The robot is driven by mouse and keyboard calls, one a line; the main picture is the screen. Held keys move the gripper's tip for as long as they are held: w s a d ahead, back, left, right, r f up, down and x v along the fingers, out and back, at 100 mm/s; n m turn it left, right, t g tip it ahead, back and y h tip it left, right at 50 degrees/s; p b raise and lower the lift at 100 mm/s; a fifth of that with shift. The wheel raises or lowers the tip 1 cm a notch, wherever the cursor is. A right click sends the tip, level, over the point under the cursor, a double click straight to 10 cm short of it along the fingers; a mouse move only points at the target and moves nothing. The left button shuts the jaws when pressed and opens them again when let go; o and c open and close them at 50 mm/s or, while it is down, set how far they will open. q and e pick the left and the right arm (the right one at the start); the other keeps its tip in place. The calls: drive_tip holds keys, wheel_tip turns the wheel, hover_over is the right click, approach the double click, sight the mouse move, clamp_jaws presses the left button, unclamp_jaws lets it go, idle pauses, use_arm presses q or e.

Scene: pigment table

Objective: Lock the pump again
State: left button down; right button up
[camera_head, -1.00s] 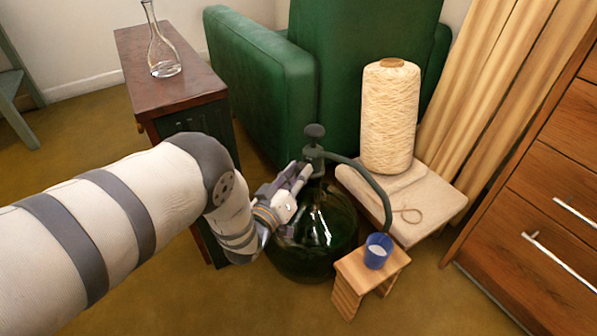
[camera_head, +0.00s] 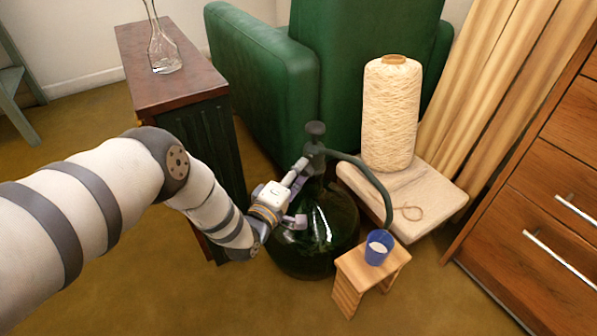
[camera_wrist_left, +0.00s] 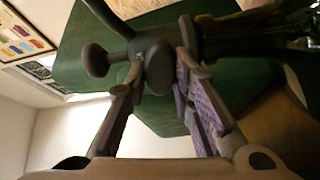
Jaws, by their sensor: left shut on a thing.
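The dark pump (camera_head: 315,147) stands on the neck of a big dark green glass bottle (camera_head: 325,235), with its round knob on top. My left gripper (camera_head: 306,178) reaches the pump from the left, just below the knob. In the left wrist view the gripper (camera_wrist_left: 160,75) is shut on a rounded dark part of the pump (camera_wrist_left: 160,66), one finger on each side. The knob (camera_wrist_left: 95,60) is to the left of the fingers there. Whether the pump is locked cannot be told. My right gripper is not in view.
A dark hose (camera_head: 375,184) curves from the pump to a blue cup (camera_head: 378,247) on a small wooden stool (camera_head: 355,272). A spool of cream twine (camera_head: 390,115) stands on a pale low table (camera_head: 440,197). A glass flask (camera_head: 162,50) stands on a dark cabinet (camera_head: 180,88).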

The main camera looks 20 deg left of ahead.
use_arm(q)
drive_tip(key=shift+d+f+n, duration=0.1)
drive_tip(key=shift+f+n, duration=0.05)
drive_tip(key=shift+n, duration=0.85)
drive_tip(key=c, duration=1.4)
unclamp_jaws()
drive_tip(key=s+a, duration=0.1)
drive_tip(key=s, duration=1.1)
drive_tip(key=shift+a, duration=0.35)
